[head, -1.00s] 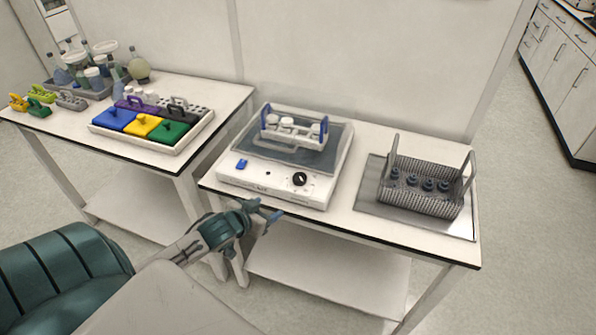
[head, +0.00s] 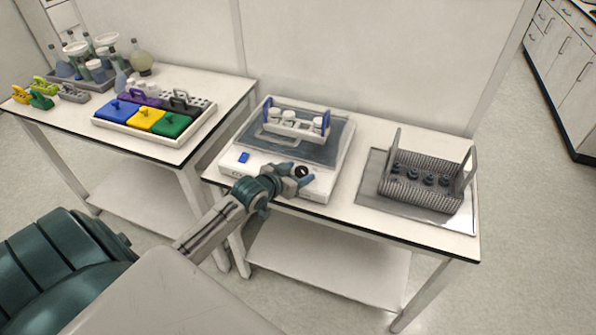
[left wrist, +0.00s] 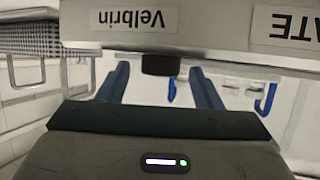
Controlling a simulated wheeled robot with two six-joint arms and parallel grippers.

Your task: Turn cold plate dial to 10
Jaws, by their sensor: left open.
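The cold plate (head: 322,188) is a white unit with a dark grey top, standing on the right table. Its round black dial (head: 302,171) is on the front right of its casing; it also shows in the left wrist view as a dark knob (left wrist: 161,65). My left gripper (head: 295,174) is open at the dial, with one blue finger on each side of it. In the left wrist view a gap shows between the knob and both fingers (left wrist: 160,87). The dial's setting cannot be read. My right gripper is out of view.
A rack with white-capped vessels (head: 294,124) sits on the cold plate, and a blue switch (head: 244,157) is at its front left. A wire basket of dark bottles (head: 421,188) stands on a metal tray at the right. The left table holds a tray of coloured blocks (head: 150,118).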

